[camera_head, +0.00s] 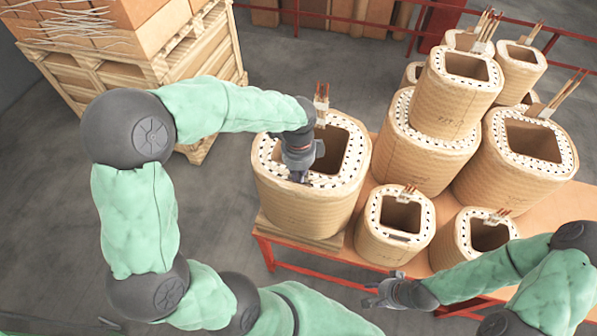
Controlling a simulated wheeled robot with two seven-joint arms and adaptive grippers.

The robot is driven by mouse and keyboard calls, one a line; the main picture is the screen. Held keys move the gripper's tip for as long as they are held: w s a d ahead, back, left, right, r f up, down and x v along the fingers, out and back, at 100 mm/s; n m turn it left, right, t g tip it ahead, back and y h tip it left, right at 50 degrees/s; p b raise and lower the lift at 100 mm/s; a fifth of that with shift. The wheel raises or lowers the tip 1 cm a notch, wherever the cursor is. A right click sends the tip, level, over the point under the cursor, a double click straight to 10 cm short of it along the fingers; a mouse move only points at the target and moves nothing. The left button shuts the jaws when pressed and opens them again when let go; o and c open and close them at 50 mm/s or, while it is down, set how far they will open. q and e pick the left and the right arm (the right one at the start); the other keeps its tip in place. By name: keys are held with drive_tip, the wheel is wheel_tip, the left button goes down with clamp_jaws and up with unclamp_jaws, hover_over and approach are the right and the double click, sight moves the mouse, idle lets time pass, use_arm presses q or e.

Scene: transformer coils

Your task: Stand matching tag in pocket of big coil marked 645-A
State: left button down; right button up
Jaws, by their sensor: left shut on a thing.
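A big tan coil (312,205) stands at the table's left end, with a white, black-dotted rim and a square opening. My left gripper (302,178) reaches down over the near part of this rim. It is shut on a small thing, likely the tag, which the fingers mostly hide. I cannot tell whether it touches the rim or sits in a pocket. The marking 645-A is not readable on any coil. My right gripper (372,294) is empty in front of the table, its fingers apart.
Two smaller coils (377,246) (461,255) stand on the orange table (340,262) to the right. Big coils (408,160) (500,180) stand behind them, one bearing a stacked coil (448,105). Copper leads stick up. A pallet with boxes (140,45) is at the back left.

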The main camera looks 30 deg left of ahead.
use_arm(q)
drive_tip(key=c, duration=1.3)
unclamp_jaws()
wheel_tip(320, 180, up, 12)
drive_tip(key=shift+f, duration=0.1)
